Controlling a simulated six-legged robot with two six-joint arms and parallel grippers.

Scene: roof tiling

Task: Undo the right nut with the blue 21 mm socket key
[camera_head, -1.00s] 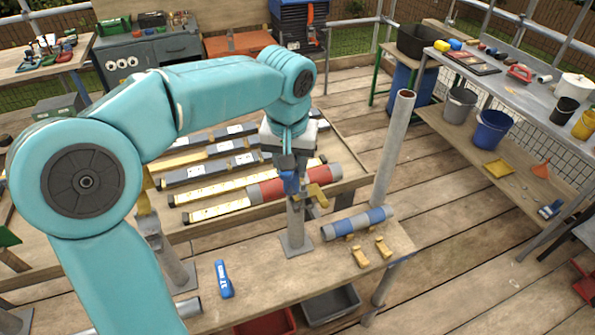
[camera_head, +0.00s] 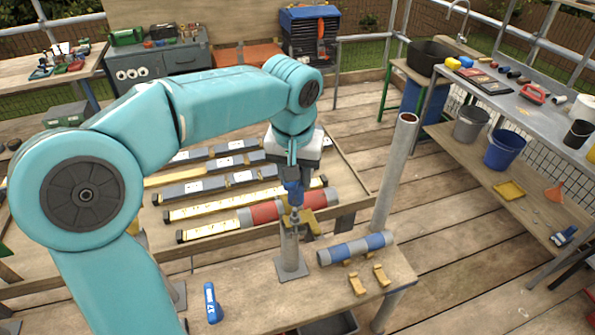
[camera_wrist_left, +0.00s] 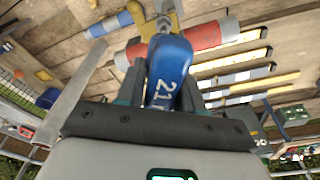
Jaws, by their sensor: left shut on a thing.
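My left gripper (camera_head: 293,172) is shut on the blue socket key (camera_head: 294,192), which points downward. In the left wrist view, the key (camera_wrist_left: 169,70) shows the number 21 and covers part of what lies beyond it. The key's lower end is at the brass-coloured clamp (camera_head: 310,226) on top of the short right post (camera_head: 290,249). The clamp also shows in the left wrist view (camera_wrist_left: 170,12). The right nut is hidden or too small to tell, and I cannot tell whether the socket sits on it. My right gripper is not in view.
A second blue key (camera_head: 211,302), marked 17, lies on the bench. A blue-and-grey tube (camera_head: 357,248) and loose brass-coloured clamps (camera_head: 380,275) lie right of the post. A red-and-grey tube (camera_head: 270,212) lies behind it. A tall grey pipe (camera_head: 395,175) stands at the right.

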